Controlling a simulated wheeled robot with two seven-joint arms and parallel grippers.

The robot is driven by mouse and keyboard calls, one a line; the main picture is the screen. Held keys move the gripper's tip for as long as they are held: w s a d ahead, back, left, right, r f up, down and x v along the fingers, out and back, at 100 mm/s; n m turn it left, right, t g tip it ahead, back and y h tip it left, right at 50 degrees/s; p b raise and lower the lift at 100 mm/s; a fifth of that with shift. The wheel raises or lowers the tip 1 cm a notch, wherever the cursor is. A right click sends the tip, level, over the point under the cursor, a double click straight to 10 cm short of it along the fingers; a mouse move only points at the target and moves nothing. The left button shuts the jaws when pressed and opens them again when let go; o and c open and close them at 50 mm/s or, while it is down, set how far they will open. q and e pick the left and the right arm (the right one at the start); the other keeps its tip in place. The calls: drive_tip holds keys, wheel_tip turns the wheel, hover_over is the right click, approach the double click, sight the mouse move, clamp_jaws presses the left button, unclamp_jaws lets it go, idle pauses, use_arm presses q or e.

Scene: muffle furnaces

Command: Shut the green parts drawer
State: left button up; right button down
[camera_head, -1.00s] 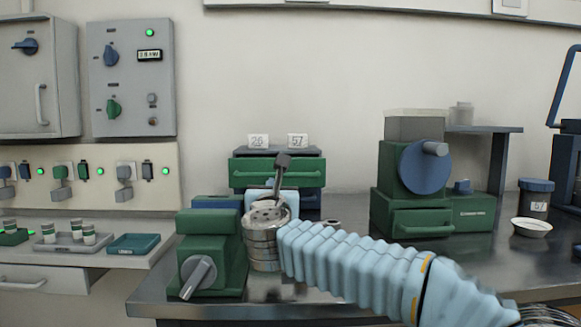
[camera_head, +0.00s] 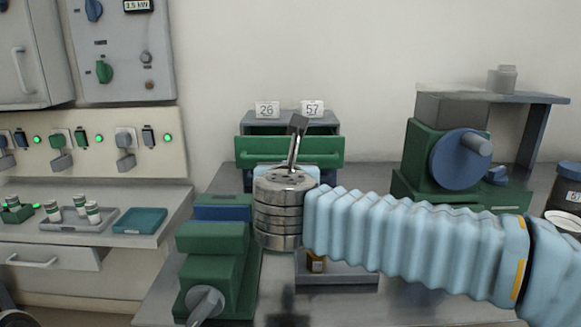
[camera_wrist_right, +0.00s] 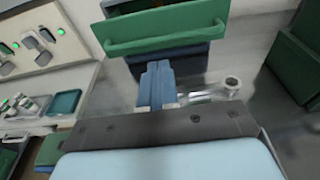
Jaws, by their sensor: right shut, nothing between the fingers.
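The green parts drawer (camera_head: 325,150) is the upper drawer of a small cabinet (camera_head: 332,125) on the bench. It stands pulled out, and its green front with a bar handle also shows in the right wrist view (camera_wrist_right: 165,30), with part of the dark inside behind it. My right gripper (camera_wrist_right: 158,75) has its blue fingers together and empty, pointing at the cabinet just below the green front in that view. I cannot tell whether they touch it. In the head view my right wrist hides the fingers and the cabinet's lower part. My left gripper is not in view.
A green and blue device with a grey knob (camera_head: 210,265) stands close left of my right wrist. A green machine with a blue disc (camera_head: 458,160) stands to the right. Number cards 26 (camera_head: 267,110) and 57 (camera_head: 312,108) top the cabinet. A teal tray (camera_head: 140,220) lies left.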

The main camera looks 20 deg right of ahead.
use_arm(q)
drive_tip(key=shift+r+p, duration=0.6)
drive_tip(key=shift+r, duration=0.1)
use_arm(e)
approach(288, 149)
drive_tip(key=w+f, duration=0.2)
drive_tip(key=shift+w+d+f, duration=0.1)
drive_tip(key=shift+w+d, duration=0.3)
drive_tip(key=x, duration=0.2)
drive_tip(key=r+x, duration=0.1)
drive_tip(key=x, duration=0.4)
drive_tip(key=shift+w+d+r, duration=0.1)
drive_tip(key=shift+w+r, duration=0.1)
drive_tip(key=shift+w, duration=0.1)
drive_tip(key=shift+w+d, duration=0.1)
drive_tip(key=shift+w, duration=0.15)
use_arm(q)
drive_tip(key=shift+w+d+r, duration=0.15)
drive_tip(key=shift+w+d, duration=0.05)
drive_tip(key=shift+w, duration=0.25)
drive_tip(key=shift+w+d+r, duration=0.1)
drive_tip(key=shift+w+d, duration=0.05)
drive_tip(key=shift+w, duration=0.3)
use_arm(e)
drive_tip(key=shift+d+r, duration=0.1)
drive_tip(key=shift+r, duration=0.05)
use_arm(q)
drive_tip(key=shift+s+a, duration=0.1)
